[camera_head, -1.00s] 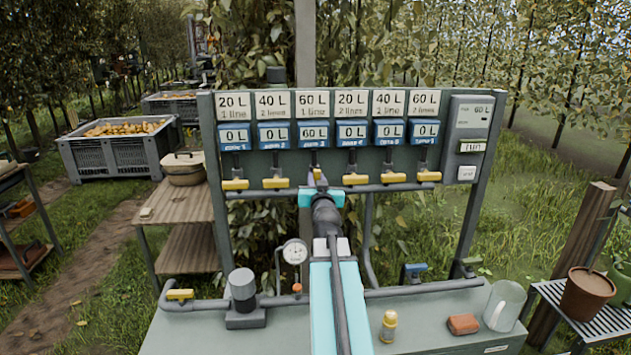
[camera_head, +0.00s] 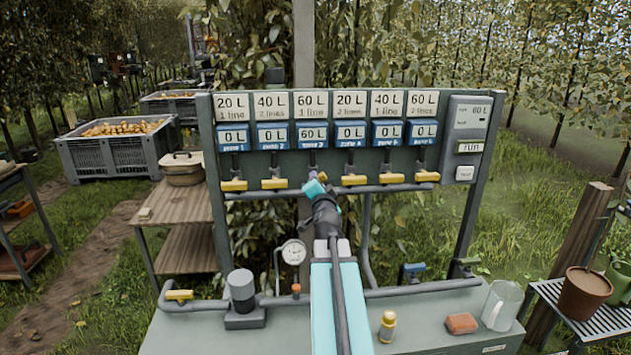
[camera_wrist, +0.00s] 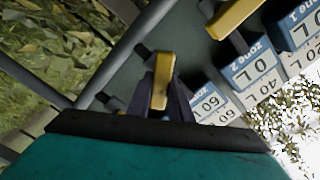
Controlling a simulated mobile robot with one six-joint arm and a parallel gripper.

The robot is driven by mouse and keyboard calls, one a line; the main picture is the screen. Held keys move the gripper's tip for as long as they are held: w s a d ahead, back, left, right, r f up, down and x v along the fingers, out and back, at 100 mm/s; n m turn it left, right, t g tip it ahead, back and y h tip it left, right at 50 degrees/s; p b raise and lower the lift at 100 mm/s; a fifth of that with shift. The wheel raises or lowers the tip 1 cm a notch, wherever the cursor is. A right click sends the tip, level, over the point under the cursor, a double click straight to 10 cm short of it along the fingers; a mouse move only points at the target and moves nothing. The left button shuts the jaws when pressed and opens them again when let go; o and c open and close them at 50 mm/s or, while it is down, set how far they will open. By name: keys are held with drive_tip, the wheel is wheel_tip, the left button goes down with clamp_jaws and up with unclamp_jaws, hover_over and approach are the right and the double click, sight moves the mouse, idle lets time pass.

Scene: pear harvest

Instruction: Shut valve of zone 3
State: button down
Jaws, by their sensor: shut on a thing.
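The zone 3 valve is third from the left on the panel, under the 60 L card (camera_head: 311,104) and a blue counter (camera_head: 313,134) reading 60 L. My gripper (camera_head: 317,183) is at this valve and mostly hides it in the head view. In the wrist view my gripper (camera_wrist: 172,100) is shut on the yellow zone 3 handle (camera_wrist: 161,78), with a dark finger on each side. This handle lies at a different angle from the neighbouring zone 2 handle (camera_wrist: 232,18). Its exact turn is hard to tell.
Other yellow handles, such as zone 2 (camera_head: 275,184) and zone 4 (camera_head: 354,180), lie crosswise close by. A controller (camera_head: 467,137) at the right reads 60 L. The bench holds a gauge (camera_head: 294,252), yellow bottle (camera_head: 388,327), brick-red block (camera_head: 461,323) and clear jug (camera_head: 499,305).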

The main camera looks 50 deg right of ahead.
drive_tip(key=m, duration=0.3)
drive_tip(key=shift+m+p, duration=0.3)
drive_tip(key=shift+d+f+m, duration=0.1)
drive_tip(key=shift+f+m, duration=0.05)
drive_tip(key=shift+m, duration=1.65)
drive_tip(key=c, duration=1.6)
unclamp_jaws()
drive_tip(key=shift+f+p, duration=0.1)
drive_tip(key=shift+p, duration=0.2)
